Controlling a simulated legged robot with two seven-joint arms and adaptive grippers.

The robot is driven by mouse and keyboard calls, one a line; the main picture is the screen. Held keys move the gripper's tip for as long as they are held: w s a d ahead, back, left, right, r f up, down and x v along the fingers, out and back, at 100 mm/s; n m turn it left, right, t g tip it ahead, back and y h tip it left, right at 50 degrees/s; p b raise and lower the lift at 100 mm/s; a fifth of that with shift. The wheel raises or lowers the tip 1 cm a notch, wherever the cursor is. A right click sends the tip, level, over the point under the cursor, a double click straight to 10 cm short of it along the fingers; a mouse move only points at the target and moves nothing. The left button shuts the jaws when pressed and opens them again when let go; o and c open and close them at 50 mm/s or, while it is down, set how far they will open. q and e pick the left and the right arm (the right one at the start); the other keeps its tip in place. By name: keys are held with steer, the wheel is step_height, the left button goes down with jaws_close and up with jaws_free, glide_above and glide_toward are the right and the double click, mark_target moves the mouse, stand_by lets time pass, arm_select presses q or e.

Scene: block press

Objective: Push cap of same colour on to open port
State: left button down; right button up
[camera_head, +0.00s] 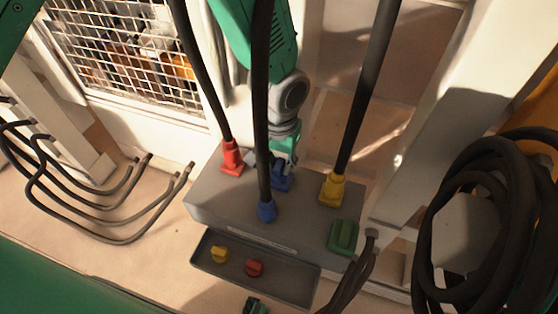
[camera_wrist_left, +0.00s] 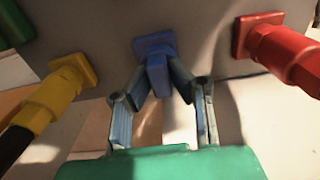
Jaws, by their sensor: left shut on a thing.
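A grey box (camera_head: 225,190) carries coloured ports. My left gripper (camera_head: 287,158) comes in at the far side of the box, shut on a blue cap (camera_head: 281,178). In the left wrist view the gripper (camera_wrist_left: 173,92) has its fingers on either side of the blue cap (camera_wrist_left: 157,72), which meets a blue base on the box face. I cannot tell how fully it is seated. A green cap (camera_head: 342,237) sits at the box's right corner. My right gripper is not clearly seen.
Red (camera_head: 231,158) and yellow (camera_head: 332,189) plugs with upright black cables flank the gripper. A tray (camera_head: 285,284) holds a yellow cap (camera_head: 219,254) and a red cap (camera_head: 254,268). Coiled black hoses (camera_head: 430,235) hang at right; bent pipes (camera_head: 125,210) lie left.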

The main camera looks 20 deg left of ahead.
arm_select(q)
steer(key=shift+d+f, duration=0.1)
steer(key=shift+d, duration=0.05)
steer(key=c, duration=1.4)
jaws_free()
steer(key=shift+d, duration=0.1)
steer(key=shift+a, duration=0.2)
steer(key=shift+r, duration=0.4)
step_height(320, 180, up, 11)
steer(key=shift+d, duration=0.1)
